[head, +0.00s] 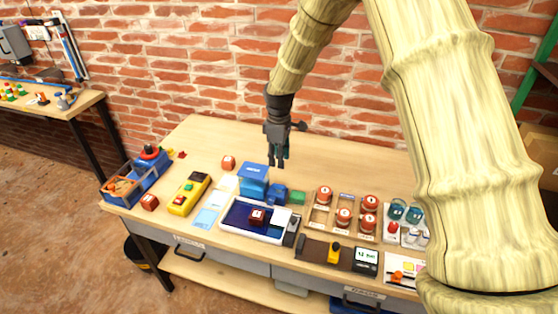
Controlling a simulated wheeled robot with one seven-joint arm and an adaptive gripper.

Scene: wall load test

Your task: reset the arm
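My gripper (279,160) hangs from my arm over the back of the wooden table (200,135), pointing down. It is above the tabletop and behind the blue box (253,180). I see nothing held in it. Its fingers look close together, but it is too small to tell whether they are open or shut. My arm arches across the top and right of the head view and hides the table's right end.
On the table are a yellow box with buttons (189,194), a dark blue tray (236,217), a wooden rack of red-topped jars (323,217) and a small display (366,261). A brick wall (200,60) stands behind. The table's back left is mostly clear.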

